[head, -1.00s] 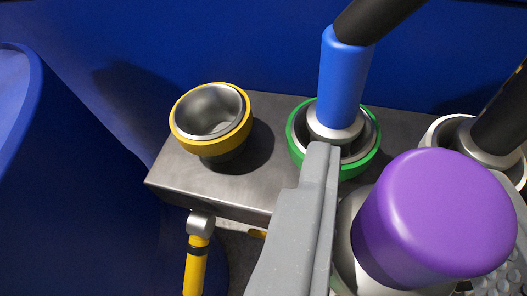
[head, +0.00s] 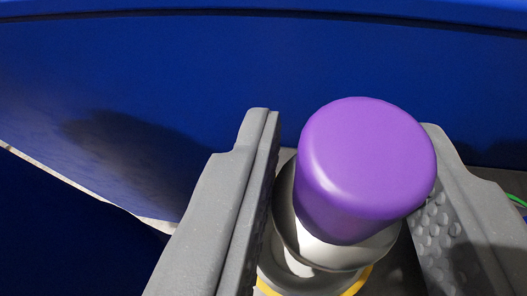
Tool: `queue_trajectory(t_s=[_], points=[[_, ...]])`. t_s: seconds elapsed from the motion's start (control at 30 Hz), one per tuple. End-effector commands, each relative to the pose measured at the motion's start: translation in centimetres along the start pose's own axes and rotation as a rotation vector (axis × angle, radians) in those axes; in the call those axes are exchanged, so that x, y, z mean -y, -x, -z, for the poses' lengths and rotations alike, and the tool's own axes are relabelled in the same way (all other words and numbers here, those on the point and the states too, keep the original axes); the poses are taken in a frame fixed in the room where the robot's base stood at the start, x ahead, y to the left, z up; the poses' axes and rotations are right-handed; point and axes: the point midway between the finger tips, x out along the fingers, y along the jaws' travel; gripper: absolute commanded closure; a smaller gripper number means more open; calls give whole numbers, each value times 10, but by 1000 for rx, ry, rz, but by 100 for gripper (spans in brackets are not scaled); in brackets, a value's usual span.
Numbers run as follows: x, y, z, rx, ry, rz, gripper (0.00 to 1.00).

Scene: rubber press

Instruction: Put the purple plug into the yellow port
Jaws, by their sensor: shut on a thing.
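The purple plug (head: 366,165) has a rounded purple cap above a pale metal body. It is between the two grey fingers of my gripper (head: 347,122), which is shut on it. The yellow port (head: 358,284) shows only as short arcs of its yellow rim at the bottom, below the plug. The plug and my fingers hide the rest of the port. The plug's lower end is hidden, so I cannot tell whether it is above the port or inside it.
A blue wall (head: 200,70) fills the background behind the plug. A small piece of a green ring (head: 517,200) shows at the right edge. A dark blue surface (head: 60,240) lies at lower left.

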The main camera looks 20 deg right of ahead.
Motion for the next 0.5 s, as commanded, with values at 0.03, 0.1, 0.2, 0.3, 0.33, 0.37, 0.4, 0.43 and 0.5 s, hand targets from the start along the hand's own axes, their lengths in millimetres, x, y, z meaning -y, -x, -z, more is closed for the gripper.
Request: queue_trajectory(t_s=[0.03,0.1,0.2,0.3,0.33,0.37,0.4,0.43,0.5], points=[[1,-1,0,0,0,0,88],[2,-1,0,0,0,0,88],[5,-4,1,-1,-1,1,88],[5,-10,-14,1,2,1,88],[5,-12,-19,1,2,0,88],[5,-14,-23,1,2,0,88],[5,-16,-28,1,2,0,88],[5,-17,-31,1,2,0,88],[6,-18,-33,0,2,2,88]])
